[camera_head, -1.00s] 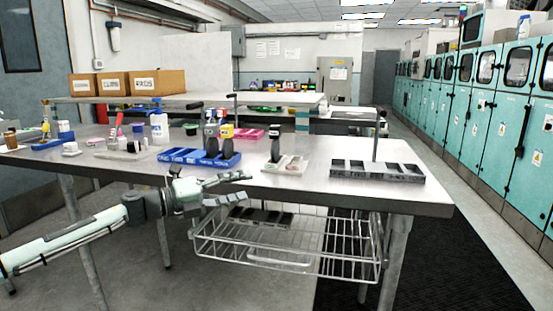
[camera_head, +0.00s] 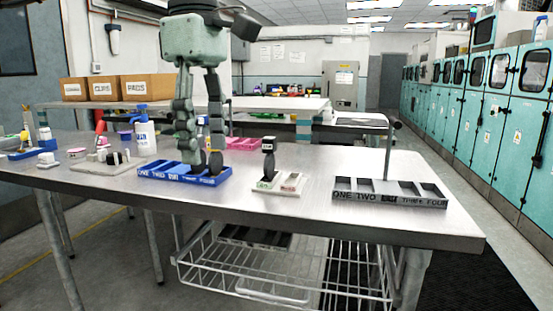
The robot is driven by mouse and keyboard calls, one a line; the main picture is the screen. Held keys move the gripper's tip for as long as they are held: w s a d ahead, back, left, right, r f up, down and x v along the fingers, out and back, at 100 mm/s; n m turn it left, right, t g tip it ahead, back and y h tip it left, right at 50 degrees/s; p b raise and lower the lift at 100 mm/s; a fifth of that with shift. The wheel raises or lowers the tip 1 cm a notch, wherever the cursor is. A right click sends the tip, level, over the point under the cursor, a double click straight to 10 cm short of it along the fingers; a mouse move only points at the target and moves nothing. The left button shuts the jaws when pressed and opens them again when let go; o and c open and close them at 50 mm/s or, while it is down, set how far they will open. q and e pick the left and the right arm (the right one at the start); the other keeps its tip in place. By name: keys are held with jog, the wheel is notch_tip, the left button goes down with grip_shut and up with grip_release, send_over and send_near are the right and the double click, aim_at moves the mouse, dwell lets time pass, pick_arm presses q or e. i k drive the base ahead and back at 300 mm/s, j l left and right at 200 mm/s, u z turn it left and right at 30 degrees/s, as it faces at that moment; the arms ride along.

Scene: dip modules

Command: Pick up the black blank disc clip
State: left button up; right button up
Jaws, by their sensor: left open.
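My left gripper (camera_head: 200,160) points straight down over the blue tray (camera_head: 150,174), with its two fingers apart and their tips at tray level. A dark rounded piece (camera_head: 216,161) shows at the right fingertip; I cannot tell whether it is a black disc clip or part of the finger. The fingers hide most of what stands in this tray. Another black clip (camera_head: 268,158), with a pale label on top, stands upright on a small green, white and red holder (camera_head: 290,184) to the right. My right gripper is not in view.
A grey tray (camera_head: 390,200) with compartments marked with number words sits at the right, beside an upright metal post (camera_head: 388,155). A wire basket (camera_head: 280,280) hangs below the table (camera_head: 320,215). The front strip is bare.

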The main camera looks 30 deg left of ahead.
aim_at(268, 143)
jog(key=i+j, duration=0.25)
jog(key=i, duration=0.25)
jog(key=i+j, duration=0.25)
jog(key=i, duration=0.3)
